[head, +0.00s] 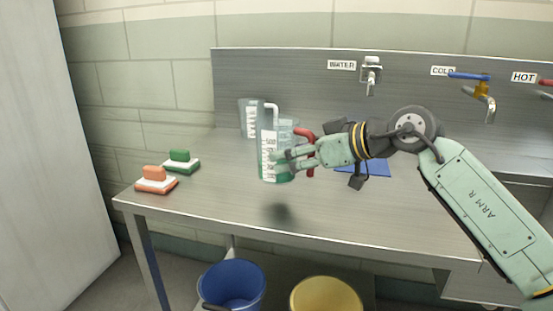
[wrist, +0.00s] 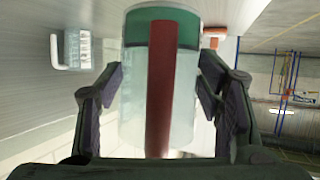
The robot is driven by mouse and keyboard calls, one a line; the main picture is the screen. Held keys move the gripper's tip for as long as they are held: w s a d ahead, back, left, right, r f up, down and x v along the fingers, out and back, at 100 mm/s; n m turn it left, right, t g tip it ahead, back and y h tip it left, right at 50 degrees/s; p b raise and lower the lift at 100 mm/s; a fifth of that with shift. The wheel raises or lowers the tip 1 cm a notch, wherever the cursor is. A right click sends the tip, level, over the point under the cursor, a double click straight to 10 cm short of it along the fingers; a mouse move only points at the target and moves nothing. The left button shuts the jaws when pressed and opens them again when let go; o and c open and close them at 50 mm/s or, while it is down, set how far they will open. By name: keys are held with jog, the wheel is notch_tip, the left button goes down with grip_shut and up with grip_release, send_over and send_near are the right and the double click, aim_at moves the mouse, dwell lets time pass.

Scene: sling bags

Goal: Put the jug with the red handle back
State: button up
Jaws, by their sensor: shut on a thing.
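The jug with the red handle (head: 268,158) is clear, with a white scale label and green liquid low inside. It is held upright above the steel table (head: 215,205), with a dark shadow below it. My gripper (head: 287,155) is shut on this jug from the right, and its fingers lie along the body. In the wrist view the jug (wrist: 183,100) sits between both fingers (wrist: 162,78), with the red handle (wrist: 160,85) running down the middle. Another clear jug with a white handle (head: 248,117) stands behind it on the left and is partly hidden.
A blue mat (head: 376,169) lies behind my wrist, partly covered. Labelled taps (head: 370,73) line the back panel. Blue (head: 232,284) and yellow (head: 326,295) buckets stand below. The front table middle is clear.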

jog(key=w+a, duration=0.2)
jog(key=w, duration=0.1)
jog(key=w+a, duration=0.1)
jog(key=w, duration=0.1)
jog(key=shift+f+p, duration=0.2)
jog(key=shift+p, duration=0.2)
jog(key=shift+a+f, duration=0.1)
jog(key=shift+f, duration=1.85)
jog(key=o, duration=1.6)
jog(key=shift+o, duration=0.2)
jog(key=shift+r+p, duration=0.2)
jog(key=shift+p, duration=0.15)
jog(key=b+v, duration=0.2)
jog(key=v, duration=0.9)
jog(key=shift+s+d, duration=0.25)
jog(key=shift+d, duration=0.05)
jog(key=shift+r, duration=0.15)
